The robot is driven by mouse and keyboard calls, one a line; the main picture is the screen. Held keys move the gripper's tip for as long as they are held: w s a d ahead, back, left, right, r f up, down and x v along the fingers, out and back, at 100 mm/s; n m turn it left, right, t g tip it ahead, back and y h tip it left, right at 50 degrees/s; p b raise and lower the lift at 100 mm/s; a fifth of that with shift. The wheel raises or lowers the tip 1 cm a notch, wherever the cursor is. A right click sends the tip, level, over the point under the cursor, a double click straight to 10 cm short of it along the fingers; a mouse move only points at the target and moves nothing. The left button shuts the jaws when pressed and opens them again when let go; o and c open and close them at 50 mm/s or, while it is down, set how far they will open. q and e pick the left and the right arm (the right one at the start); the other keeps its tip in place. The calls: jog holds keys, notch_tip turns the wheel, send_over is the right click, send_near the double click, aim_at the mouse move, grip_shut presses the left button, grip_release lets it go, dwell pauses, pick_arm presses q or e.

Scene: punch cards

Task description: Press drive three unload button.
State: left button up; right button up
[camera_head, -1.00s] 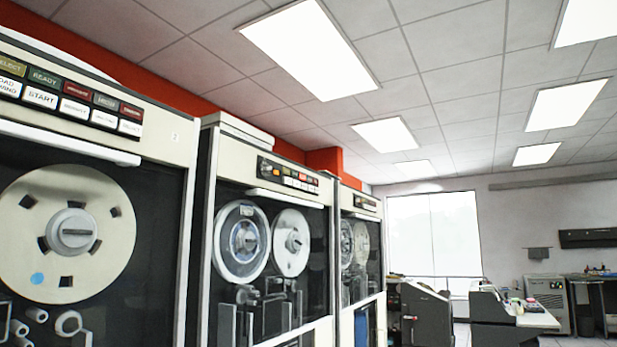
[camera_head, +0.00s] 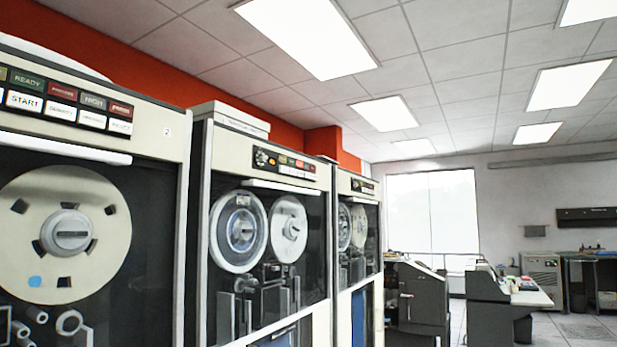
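Tape drives stand in a row on the left. The nearest drive (camera_head: 160,165) has a large cream reel (camera_head: 95,200) and a panel of labelled buttons (camera_head: 70,102) along its top; READY and START are legible, other labels are blurred. A small number tag (camera_head: 167,131) beside that panel looks like a 2. The middle drive (camera_head: 235,150) has two reels and a small button panel (camera_head: 284,164), with an orange light at its left end. A farther drive (camera_head: 345,183) has a similar panel (camera_head: 362,186). Its labels are too small to read. Neither gripper is in view.
A dark grey machine (camera_head: 418,300) and a desk-like console (camera_head: 500,295) stand beyond the drives. A bright window (camera_head: 432,220) is in the back wall. Open tiled floor (camera_head: 570,328) shows at the lower right.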

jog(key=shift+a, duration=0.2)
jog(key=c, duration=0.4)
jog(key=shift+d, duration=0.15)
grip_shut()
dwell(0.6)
